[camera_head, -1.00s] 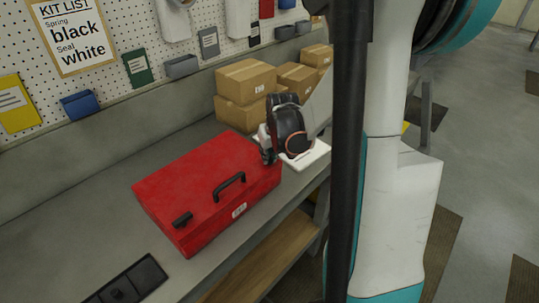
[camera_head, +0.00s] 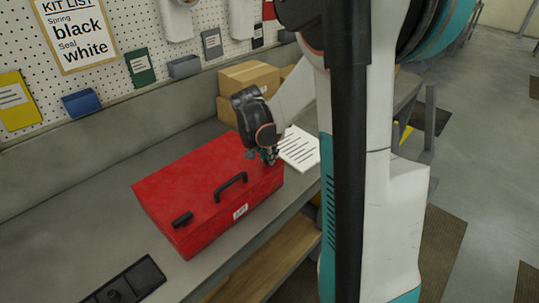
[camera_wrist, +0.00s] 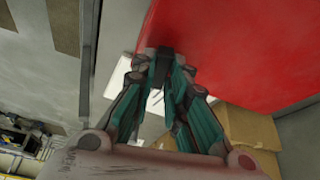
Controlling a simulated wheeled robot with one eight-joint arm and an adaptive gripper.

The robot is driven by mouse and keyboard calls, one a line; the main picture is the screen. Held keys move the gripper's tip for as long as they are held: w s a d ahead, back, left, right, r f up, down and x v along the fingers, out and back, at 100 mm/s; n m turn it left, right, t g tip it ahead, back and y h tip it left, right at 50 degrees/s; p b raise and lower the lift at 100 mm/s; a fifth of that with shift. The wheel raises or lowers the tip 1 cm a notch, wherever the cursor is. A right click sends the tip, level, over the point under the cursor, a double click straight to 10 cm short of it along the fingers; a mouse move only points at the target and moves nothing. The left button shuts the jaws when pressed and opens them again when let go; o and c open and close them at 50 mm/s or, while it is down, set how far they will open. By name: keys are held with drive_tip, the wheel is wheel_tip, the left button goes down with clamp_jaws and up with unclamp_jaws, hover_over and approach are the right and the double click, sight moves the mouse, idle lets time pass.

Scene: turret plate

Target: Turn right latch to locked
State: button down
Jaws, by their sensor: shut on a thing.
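A red toolbox (camera_head: 205,175) lies on the bench, with a black handle (camera_head: 230,186) on its lid near the front edge. A black left latch (camera_head: 182,219) lies along that edge, left of the handle. My gripper (camera_head: 269,158) is at the right end of the lid, its body over the back right of the toolbox. In the wrist view, my gripper (camera_wrist: 161,75) is shut on a dark right latch (camera_wrist: 162,62) against the red lid (camera_wrist: 230,45). The right latch is hidden behind my gripper in the head view, and its angle cannot be told.
A white printed sheet (camera_head: 300,148) lies just right of the toolbox. Cardboard boxes (camera_head: 248,76) stand behind my gripper. A black tray (camera_head: 130,284) sits at the front left. The bench left of the toolbox is clear.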

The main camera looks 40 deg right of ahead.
drive_tip(key=shift+w+m+g, duration=0.15)
drive_tip(key=shift+m+g, duration=0.25)
drive_tip(key=shift+m, duration=0.7)
drive_tip(key=c, duration=1.6)
unclamp_jaws()
drive_tip(key=shift+a, duration=0.1)
drive_tip(key=v, duration=1.2)
